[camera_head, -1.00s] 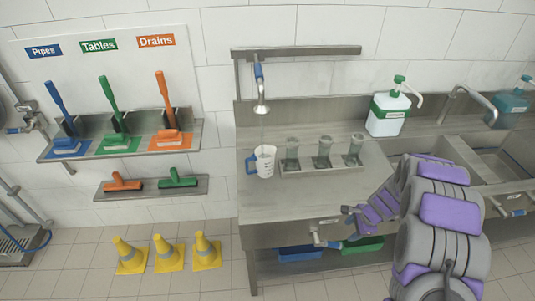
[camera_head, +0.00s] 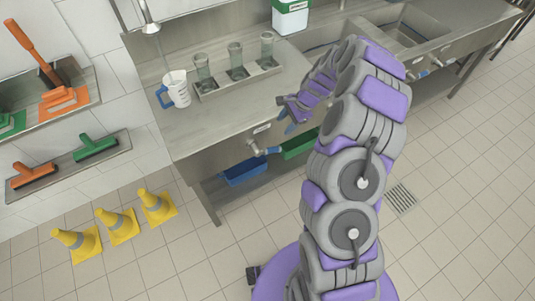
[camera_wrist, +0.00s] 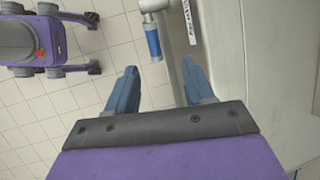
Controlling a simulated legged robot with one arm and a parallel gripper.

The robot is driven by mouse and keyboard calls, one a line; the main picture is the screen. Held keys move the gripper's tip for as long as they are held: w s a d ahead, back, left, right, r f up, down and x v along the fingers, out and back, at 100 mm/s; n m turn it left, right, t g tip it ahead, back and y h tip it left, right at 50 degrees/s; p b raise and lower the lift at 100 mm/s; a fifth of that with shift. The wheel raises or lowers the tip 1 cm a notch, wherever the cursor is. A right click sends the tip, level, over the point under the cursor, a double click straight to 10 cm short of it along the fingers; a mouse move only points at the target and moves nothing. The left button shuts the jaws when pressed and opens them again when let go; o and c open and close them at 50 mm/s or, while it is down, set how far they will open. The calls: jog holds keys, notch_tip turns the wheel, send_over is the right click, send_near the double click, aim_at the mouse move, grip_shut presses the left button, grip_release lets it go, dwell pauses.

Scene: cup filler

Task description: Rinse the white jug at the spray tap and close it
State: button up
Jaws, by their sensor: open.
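The white jug (camera_head: 177,90) with a blue handle stands upright on the steel counter, beneath the spray tap (camera_head: 150,25) at the upper left of the head view. A faint streak below the spray head may be water; I cannot tell clearly. The tap's lever valve (camera_head: 259,149) sits on the counter's front face. In the wrist view a blue-gripped lever (camera_wrist: 153,40) lies beyond and between my fingertips, not held. My gripper (camera_wrist: 158,78) is open and empty, with two blue fingers apart. In the head view my gripper (camera_head: 288,122) is by the counter's front edge, right of the valve.
A rack (camera_head: 205,93) of several grey cups stands right of the jug. Blue (camera_head: 243,174) and green (camera_head: 299,146) bins sit below the counter. Yellow cones (camera_head: 117,226) stand on the floor at left; the floor in front is clear.

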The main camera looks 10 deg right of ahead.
aim_at(271, 149)
jog(key=b+x, duration=0.2)
jog(key=x, duration=0.4)
jog(key=b+x, duration=0.1)
jog(key=x, duration=0.5)
jog(key=s+d+b+x, duration=0.1)
jog(key=b+x, duration=0.1)
jog(key=x, duration=0.4)
jog(key=shift+s+f+b, duration=0.1)
jog(key=shift+f+b, duration=0.15)
jog(key=shift+b, duration=0.05)
jog(key=shift+c, duration=0.4)
grip_shut()
